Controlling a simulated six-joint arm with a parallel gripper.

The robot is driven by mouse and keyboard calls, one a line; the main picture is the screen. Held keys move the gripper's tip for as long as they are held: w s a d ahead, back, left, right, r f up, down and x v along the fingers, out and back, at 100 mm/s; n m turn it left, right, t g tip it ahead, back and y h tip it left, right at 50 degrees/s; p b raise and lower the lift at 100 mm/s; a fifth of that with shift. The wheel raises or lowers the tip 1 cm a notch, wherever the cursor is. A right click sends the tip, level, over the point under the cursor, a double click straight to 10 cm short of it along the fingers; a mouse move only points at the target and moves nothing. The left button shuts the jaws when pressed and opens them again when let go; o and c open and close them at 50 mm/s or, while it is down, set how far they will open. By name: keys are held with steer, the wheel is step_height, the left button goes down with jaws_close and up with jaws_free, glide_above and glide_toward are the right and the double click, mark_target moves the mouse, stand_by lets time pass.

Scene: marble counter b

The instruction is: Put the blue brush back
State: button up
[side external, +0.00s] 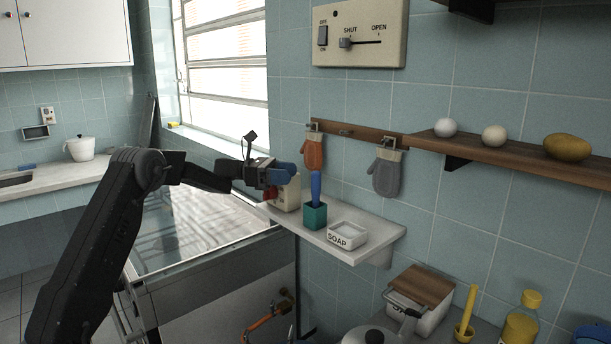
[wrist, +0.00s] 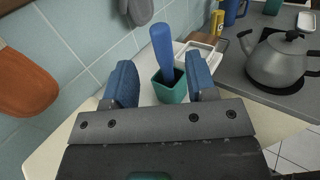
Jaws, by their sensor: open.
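The blue brush (side external: 316,187) stands handle up in a teal square cup (side external: 315,217) on the white marble shelf. In the wrist view the brush (wrist: 162,48) leans slightly, with its lower end hidden inside the cup (wrist: 171,92). My gripper (side external: 284,173) is at the left of the brush in the side view, near the height of the handle's top. In the wrist view its two blue fingers (wrist: 162,82) are open and apart, with the brush and cup showing between them. Nothing is held.
A white soap dish (side external: 347,235) stands right of the cup. A cream box (side external: 288,195) is on the shelf behind my gripper. An orange mitt (side external: 313,151) and a grey mitt (side external: 386,174) hang above. A wooden shelf (side external: 500,156) is at upper right; a kettle (wrist: 284,60) stands beyond.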

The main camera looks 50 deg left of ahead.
steer(key=s+d+r+m+g+y, duration=0.1)
steer(key=s+d+m+g+y, duration=0.25)
steer(key=s+d+m, duration=0.5)
steer(key=s+d+r+m+g+y, duration=0.2)
steer(key=s+d+m+g+y, duration=0.3)
steer(key=d, duration=0.6)
steer(key=s+d+f+m+t+y, duration=0.1)
steer(key=s+f+m+y, duration=0.2)
steer(key=s+m, duration=0.3)
steer(key=s+d+f+m+t+y, duration=0.2)
steer(key=s+f+m+y, duration=0.1)
steer(key=s, duration=1.2)
steer(key=f+m, duration=0.1)
steer(key=m, duration=0.1)
steer(key=shift+s+d+f+m, duration=0.15)
steer(key=shift+s+m, duration=0.1)
steer(key=shift+m, duration=0.1)
